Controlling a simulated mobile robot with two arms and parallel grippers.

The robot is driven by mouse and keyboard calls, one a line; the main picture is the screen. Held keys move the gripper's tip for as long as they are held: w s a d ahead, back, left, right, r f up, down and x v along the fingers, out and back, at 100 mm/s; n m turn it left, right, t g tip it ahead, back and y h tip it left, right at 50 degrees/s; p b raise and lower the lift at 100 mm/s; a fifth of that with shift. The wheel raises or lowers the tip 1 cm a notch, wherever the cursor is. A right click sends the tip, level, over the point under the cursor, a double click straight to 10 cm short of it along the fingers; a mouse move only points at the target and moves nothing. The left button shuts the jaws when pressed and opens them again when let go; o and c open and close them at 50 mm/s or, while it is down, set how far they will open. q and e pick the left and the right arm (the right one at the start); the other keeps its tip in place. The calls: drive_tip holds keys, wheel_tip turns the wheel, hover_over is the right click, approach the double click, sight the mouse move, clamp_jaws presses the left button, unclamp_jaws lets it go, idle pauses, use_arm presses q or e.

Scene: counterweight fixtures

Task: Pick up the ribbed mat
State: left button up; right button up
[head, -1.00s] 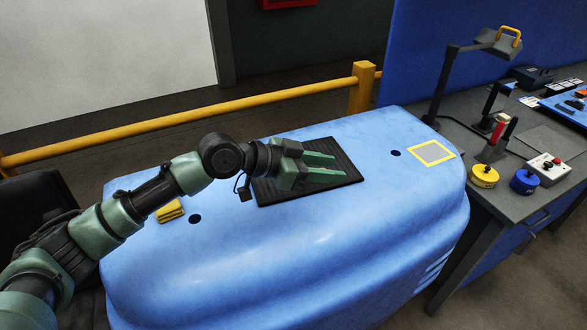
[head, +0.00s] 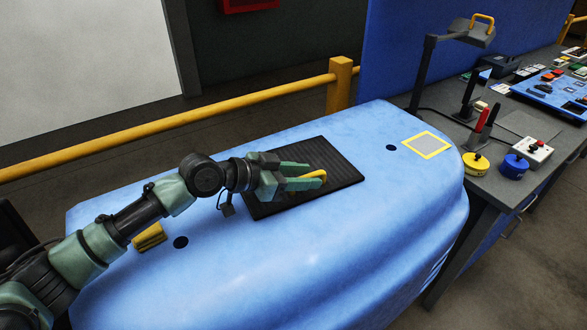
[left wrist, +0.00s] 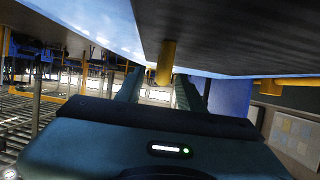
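The ribbed mat (head: 335,162) is a black rectangle lying on the blue rounded cover (head: 300,260) in the head view. Its dark underside or face fills the upper right of the left wrist view (left wrist: 250,30). A yellow handle-like bar (head: 318,174) on the mat shows between my left gripper's fingers, and also as a yellow post in the left wrist view (left wrist: 165,62). My left gripper (head: 310,174) is over the mat, with green fingers apart on either side of the yellow bar. Whether a finger touches it I cannot tell. My right gripper is out of view.
A yellow block (head: 149,237) lies on the cover at left. A yellow-framed grey square (head: 427,145) is at its right end. A grey bench (head: 530,180) beyond holds a lamp-like stand (head: 425,75), yellow and blue pucks and a button box. A yellow rail (head: 200,120) runs behind.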

sight(318, 176)
use_arm(q)
drive_tip(key=p+x, duration=0.2)
drive_tip(key=x, duration=0.1)
drive_tip(key=shift+w+d+f, duration=0.15)
drive_tip(key=shift+w+d, duration=0.05)
drive_tip(key=shift+d, duration=0.05)
drive_tip(key=shift+w+d+f, duration=0.15)
drive_tip(key=shift+d+f, duration=0.1)
drive_tip(key=shift+d, duration=0.05)
drive_tip(key=shift+a, duration=0.1)
clamp_jaws()
drive_tip(key=shift+r, duration=0.1)
idle(0.8)
